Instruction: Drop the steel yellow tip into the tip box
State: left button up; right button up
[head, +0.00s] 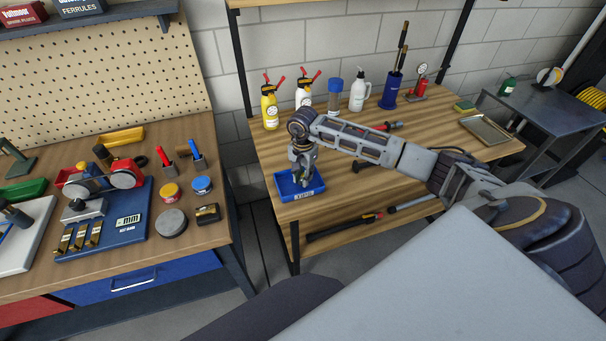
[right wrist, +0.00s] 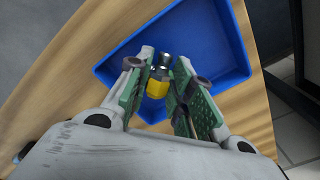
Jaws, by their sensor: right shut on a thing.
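The tip box is a blue open tray (head: 286,190) with a label on its front, at the front left corner of the wooden table in the head view. It also shows in the right wrist view (right wrist: 225,45). My right gripper (head: 302,178) is above the box. In the right wrist view my right gripper (right wrist: 163,88) is shut on the steel yellow tip (right wrist: 157,88), which has a grey metal end and a yellow body. The tip is over the box's inside. In the head view the tip is hidden or too small to tell. My left gripper is not in view.
A metal tray (head: 485,128) lies at the right. A cluttered workbench (head: 215,235) stands at the left, across a gap.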

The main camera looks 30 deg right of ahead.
jog(key=o, duration=1)
jog(key=shift+r, duration=0.1)
notch_tip(320, 180, up, 12)
dwell(0.5)
dwell(0.8)
